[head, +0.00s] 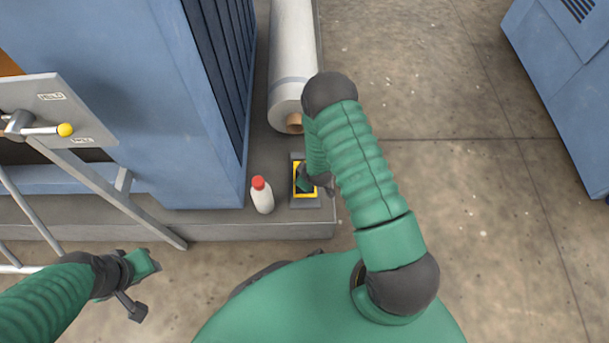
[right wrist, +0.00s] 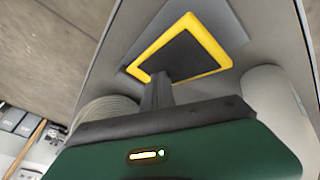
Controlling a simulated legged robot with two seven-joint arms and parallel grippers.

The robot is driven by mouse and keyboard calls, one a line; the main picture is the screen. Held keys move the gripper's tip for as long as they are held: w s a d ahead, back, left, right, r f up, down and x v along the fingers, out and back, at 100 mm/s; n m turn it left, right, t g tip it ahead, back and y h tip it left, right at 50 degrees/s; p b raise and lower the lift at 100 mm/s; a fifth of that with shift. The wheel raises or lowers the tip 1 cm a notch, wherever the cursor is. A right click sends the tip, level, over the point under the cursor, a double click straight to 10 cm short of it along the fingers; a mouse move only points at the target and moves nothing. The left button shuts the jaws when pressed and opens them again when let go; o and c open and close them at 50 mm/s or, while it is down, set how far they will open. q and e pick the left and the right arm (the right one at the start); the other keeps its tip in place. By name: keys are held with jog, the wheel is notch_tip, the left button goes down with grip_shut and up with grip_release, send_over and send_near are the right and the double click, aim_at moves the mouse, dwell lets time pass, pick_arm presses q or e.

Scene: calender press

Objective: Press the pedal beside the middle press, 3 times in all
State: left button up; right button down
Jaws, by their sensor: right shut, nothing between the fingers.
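The pedal (head: 305,194) is a dark plate with a yellow border on a grey base, on the platform at the corner of the blue press (head: 170,100). My right gripper (head: 306,183) is over the pedal and hides part of it. In the right wrist view the pedal (right wrist: 190,52) is just beyond my right gripper (right wrist: 157,80), whose fingers are shut and empty. Their tips overlap the yellow border in the picture; I cannot tell whether they touch.
A white bottle with a red cap (head: 262,195) stands close left of the pedal. A large white roll (head: 292,60) lies behind it. A grey panel with a yellow-knobbed lever (head: 45,130) and rails are at the left. Open floor lies right, before another blue machine (head: 570,90).

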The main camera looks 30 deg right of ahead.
jog(key=shift+s+a+f+b, duration=0.1)
jog(key=shift+s+f+b, duration=0.15)
jog(key=shift+f, duration=0.35)
dwell(0.3)
jog(key=shift+r, duration=0.1)
jog(key=shift+w+d+r+p, duration=0.1)
jog(key=shift+w+r+p, duration=0.05)
jog(key=shift+r+p, duration=0.45)
jog(key=shift+w+d+r+p, duration=0.1)
jog(key=shift+w+r+p, duration=0.05)
jog(key=shift+r+p, duration=0.45)
jog(key=shift+w+d+r, duration=0.1)
jog(key=shift+w+r, duration=0.05)
jog(key=shift+r, duration=0.2)
jog(key=shift+p, duration=0.3)
jog(key=r+p, duration=0.1)
jog(key=w+r+p, duration=0.1)
jog(key=r, duration=0.1)
jog(key=r+p, duration=0.1)
jog(key=shift+w+d+r+p, duration=0.15)
jog(key=shift+d+r+p, duration=0.2)
jog(key=shift+r+p, duration=0.05)
